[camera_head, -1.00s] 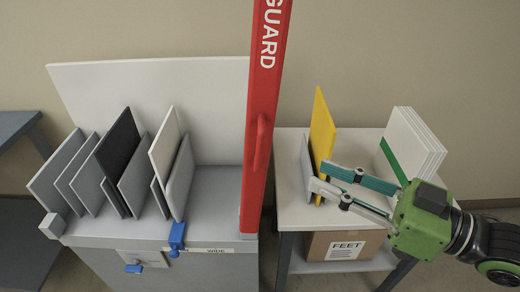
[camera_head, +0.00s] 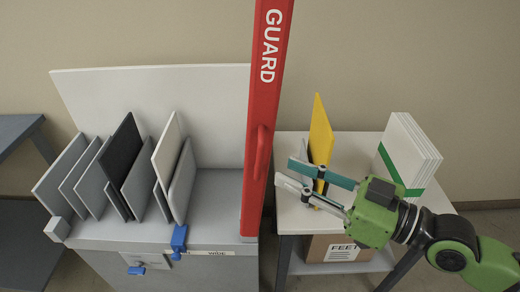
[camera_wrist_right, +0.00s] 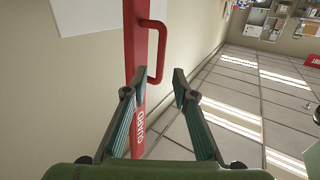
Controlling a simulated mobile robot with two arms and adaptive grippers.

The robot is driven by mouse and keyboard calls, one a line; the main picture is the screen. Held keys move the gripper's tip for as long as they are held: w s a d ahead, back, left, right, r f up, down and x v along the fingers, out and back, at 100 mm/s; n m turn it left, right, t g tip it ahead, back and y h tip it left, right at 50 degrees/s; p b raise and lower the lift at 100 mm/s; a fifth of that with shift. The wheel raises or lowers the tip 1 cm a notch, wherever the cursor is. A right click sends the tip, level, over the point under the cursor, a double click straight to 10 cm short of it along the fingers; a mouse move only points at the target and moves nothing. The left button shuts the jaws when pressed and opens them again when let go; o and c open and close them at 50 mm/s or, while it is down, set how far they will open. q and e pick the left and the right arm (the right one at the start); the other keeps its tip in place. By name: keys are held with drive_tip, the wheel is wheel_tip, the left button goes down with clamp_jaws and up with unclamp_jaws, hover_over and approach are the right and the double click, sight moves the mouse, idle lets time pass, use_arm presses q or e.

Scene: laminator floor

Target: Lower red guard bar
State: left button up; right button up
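The red guard bar (camera_head: 265,110) stands upright at the right end of the grey machine in the head view, with "GUARD" in white on it. My right gripper (camera_head: 283,172) is open and empty, just right of the bar and a little below the handle. In the right wrist view the bar (camera_wrist_right: 135,60) and its handle (camera_wrist_right: 158,52) stand ahead of the open fingers (camera_wrist_right: 152,82), with the handle beyond the fingertips. My left gripper is not in view.
The grey machine (camera_head: 215,215) holds several upright grey, black and cream panels and blue clamps (camera_head: 179,240). A side table (camera_head: 437,198) carries a yellow board (camera_head: 320,130) and a stack of white boards (camera_head: 405,150); a "FEET" box (camera_head: 325,247) sits below. A dark table (camera_head: 18,127) stands left.

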sight(260, 177)
drive_tip(key=shift+p+x, duration=1.9)
drive_tip(key=shift+x, duration=1.95)
clamp_jaws()
